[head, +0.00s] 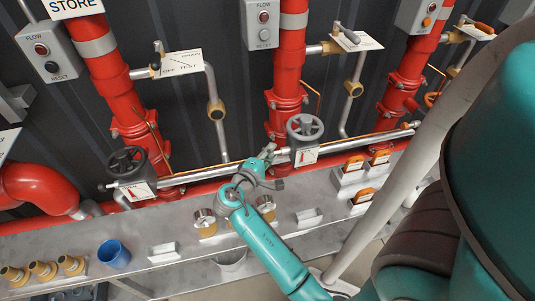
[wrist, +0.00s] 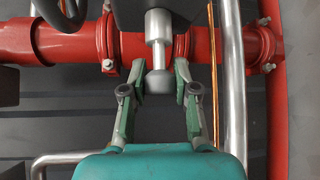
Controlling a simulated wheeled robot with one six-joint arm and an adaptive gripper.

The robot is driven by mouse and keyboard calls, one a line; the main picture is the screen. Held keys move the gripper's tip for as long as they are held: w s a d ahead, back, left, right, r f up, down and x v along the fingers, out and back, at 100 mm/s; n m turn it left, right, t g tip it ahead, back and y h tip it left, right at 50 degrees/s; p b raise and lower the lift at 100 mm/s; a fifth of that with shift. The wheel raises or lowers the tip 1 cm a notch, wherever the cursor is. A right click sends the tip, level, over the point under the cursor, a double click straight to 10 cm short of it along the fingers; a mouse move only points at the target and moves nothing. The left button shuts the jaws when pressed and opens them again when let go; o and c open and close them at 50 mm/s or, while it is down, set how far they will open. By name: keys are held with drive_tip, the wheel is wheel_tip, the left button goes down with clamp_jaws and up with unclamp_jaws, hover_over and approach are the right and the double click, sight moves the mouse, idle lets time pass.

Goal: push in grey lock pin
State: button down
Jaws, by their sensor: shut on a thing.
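The grey lock pin (wrist: 158,82) shows in the wrist view as a pale stepped cylinder with a rounded end, standing out from a dark body (wrist: 145,14). My gripper (wrist: 160,72) has one finger on each side of it and is shut on it. The exact contact at the fingertips is hard to see. In the head view my gripper (head: 268,153) is at the silver horizontal pipe, just left of the right grey handwheel (head: 305,127). The pin is too small and covered to make out there.
Red vertical pipes (head: 287,65) stand behind my gripper. A black handwheel (head: 128,163) is at left. On the grey shelf (head: 185,268) below are a blue cup (head: 114,253), brass fittings (head: 42,270) and orange-handled items (head: 362,195). A thin copper tube (wrist: 212,80) runs close right of my fingers.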

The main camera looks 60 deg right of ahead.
drive_tip(key=c, duration=0.8)
unclamp_jaws()
drive_tip(key=shift+s+d, duration=0.15)
drive_tip(key=shift+s, duration=0.05)
drive_tip(key=shift+c, duration=0.2)
drive_tip(key=a+r, duration=0.1)
drive_tip(key=a, duration=1.1)
drive_tip(key=shift+w+r, duration=0.3)
drive_tip(key=shift+w, duration=0.15)
drive_tip(key=shift+f, duration=0.1)
